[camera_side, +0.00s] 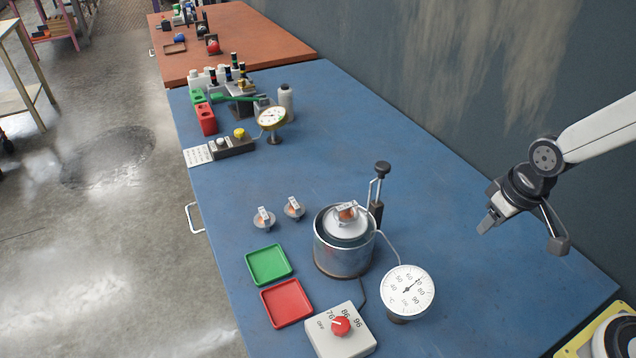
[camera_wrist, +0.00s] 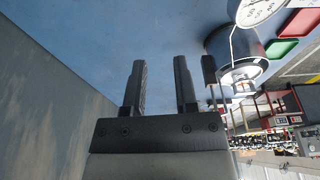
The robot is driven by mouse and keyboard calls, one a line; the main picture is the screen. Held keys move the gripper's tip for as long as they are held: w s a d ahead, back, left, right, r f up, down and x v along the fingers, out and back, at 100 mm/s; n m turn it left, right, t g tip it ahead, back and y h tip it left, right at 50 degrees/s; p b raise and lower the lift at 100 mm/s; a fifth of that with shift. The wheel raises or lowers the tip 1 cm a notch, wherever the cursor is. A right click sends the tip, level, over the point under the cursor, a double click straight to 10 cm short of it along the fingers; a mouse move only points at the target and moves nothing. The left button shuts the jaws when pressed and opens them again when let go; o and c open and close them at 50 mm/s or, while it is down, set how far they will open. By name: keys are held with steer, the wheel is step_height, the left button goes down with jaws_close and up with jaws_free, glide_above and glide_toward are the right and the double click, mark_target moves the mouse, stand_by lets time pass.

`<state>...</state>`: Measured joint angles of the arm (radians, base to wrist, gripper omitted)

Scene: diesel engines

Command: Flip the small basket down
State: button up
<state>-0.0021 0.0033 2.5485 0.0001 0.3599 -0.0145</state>
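A metal pot (camera_side: 343,250) stands on the blue table. A small round grey holder, which looks like the small basket (camera_side: 347,228), sits at the pot's mouth with a metal-and-copper part (camera_side: 346,212) on top. An upright rod with a black knob (camera_side: 382,168) rises from a dark post (camera_side: 376,212) at the pot's right side. The pot also shows in the wrist view (camera_wrist: 222,42), upper right. My gripper (camera_side: 521,238) is open and empty above the table, right of the pot and apart from it. Both fingers show in the wrist view (camera_wrist: 160,60) with nothing between them.
A dial gauge (camera_side: 407,291) and a control box with a red knob (camera_side: 341,328) stand in front of the pot. Green (camera_side: 269,264) and red (camera_side: 286,302) trays and two small metal parts (camera_side: 279,213) lie left.

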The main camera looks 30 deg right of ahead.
steer(key=shift+w+r, duration=0.15)
steer(key=shift+w, duration=0.15)
steer(key=c, duration=0.3)
steer(key=w+a+r+n, duration=0.1)
steer(key=w+r+n, duration=0.1)
steer(key=w+n, duration=0.1)
steer(key=w+a+r+n, duration=0.1)
steer(key=w+r+n, duration=0.1)
steer(key=w+r, duration=0.1)
steer(key=w+a+r+n+g, duration=0.1)
steer(key=w+a+r+n, duration=0.1)
steer(key=w, duration=0.3)
steer(key=shift+a+r+n, duration=0.1)
steer(key=shift+r+n, duration=0.4)
steer(key=shift+n, duration=0.3)
jaws_close()
steer(key=w+a+r+n+g, duration=0.1)
steer(key=w+a+r+n, duration=0.5)
steer(key=r+n, duration=0.3)
steer(key=shift+w+r, duration=0.35)
steer(key=shift+r, duration=0.4)
